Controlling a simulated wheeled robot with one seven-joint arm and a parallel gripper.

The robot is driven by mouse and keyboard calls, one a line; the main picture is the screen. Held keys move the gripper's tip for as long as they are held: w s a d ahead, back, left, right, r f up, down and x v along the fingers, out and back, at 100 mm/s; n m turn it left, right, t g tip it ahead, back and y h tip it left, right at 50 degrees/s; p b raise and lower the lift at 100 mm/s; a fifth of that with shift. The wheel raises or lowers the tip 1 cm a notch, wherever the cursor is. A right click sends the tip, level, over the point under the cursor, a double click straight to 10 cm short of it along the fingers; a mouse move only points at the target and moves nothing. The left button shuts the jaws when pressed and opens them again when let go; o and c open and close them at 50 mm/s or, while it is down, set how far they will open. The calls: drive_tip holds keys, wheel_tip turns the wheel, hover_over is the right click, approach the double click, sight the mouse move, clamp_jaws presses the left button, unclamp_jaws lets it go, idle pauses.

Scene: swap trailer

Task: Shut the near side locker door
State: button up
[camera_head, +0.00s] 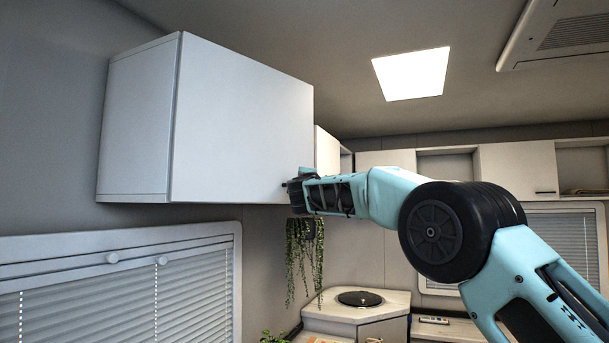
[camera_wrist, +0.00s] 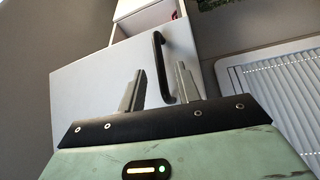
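A white wall locker (camera_head: 138,125) hangs at the left in the head view. Its plain white door (camera_head: 243,120) faces the right side of the picture, and no gap along its edges shows clearly. In the wrist view the door (camera_wrist: 95,85) fills the middle and carries a black bar handle (camera_wrist: 160,50). My gripper (camera_head: 289,190) is at the door's lower right corner. In the wrist view my gripper (camera_wrist: 160,72) is open, its two grey fingers apart, with the handle in line between them. I cannot tell whether the fingers touch the door or handle.
A window with blinds (camera_head: 120,285) lies below the locker. A hanging plant (camera_head: 304,255) is just below my gripper. A counter with a round black hob (camera_head: 360,299) stands beyond. More wall lockers and open shelves (camera_head: 447,165) line the back. A ceiling unit (camera_head: 560,35) is at upper right.

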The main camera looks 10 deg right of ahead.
drive_tip(key=shift+p+x, duration=1.45)
drive_tip(key=shift+x, duration=0.35)
